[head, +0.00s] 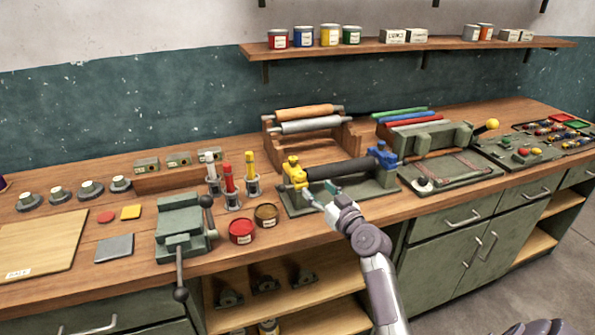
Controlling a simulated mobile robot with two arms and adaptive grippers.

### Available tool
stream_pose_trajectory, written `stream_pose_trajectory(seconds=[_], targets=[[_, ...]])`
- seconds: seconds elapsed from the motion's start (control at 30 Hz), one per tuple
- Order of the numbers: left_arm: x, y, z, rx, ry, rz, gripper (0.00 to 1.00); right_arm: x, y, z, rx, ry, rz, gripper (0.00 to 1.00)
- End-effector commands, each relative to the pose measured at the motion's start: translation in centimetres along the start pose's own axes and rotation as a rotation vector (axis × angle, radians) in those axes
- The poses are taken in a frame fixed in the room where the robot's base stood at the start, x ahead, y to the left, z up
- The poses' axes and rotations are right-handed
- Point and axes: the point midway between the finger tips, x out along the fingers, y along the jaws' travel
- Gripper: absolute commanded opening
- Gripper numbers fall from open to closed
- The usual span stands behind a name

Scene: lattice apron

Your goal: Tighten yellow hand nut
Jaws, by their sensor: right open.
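A green fixture (345,206) on the bench carries a dark roller (341,169) between a yellow end support and a blue end support (383,156). The yellow hand nut (293,160) appears to be the small knob on top of the yellow support at the roller's left end; its fine shape is too small to tell. My right gripper (318,193) is open, just right of and below the yellow support, in front of the roller. I cannot tell whether it touches anything. It hides part of the fixture's front. My left gripper is not in view.
A red tin (242,231) and a brown tin (266,214) stand left of the fixture. Bottles in holders (230,188) and a green vise (183,228) are further left. A roller rack (311,135) stands behind. A tray (450,174) lies to the right.

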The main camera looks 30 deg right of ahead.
Motion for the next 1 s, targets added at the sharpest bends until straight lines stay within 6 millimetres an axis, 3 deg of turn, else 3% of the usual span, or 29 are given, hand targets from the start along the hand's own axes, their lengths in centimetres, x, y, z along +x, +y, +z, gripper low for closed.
stream_pose_trajectory(seconds=[0.2,0.43,0.6,0.93,1.0], targets=[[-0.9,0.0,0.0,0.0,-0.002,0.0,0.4,4.9,-0.1,-0.2,0.003,0.0,-0.001,0.61],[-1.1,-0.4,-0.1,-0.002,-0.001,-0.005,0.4,8.3,-0.1,0.0,0.003,0.0,0.0,0.61],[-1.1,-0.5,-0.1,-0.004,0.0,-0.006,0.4,9.5,-0.1,0.0,0.001,-0.001,-0.001,0.61],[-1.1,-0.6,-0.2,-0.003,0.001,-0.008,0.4,9.7,-0.1,0.1,0.0,-0.002,-0.001,0.61],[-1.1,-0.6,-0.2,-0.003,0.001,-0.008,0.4,9.7,-0.1,0.1,0.0,-0.002,0.0,0.49]])
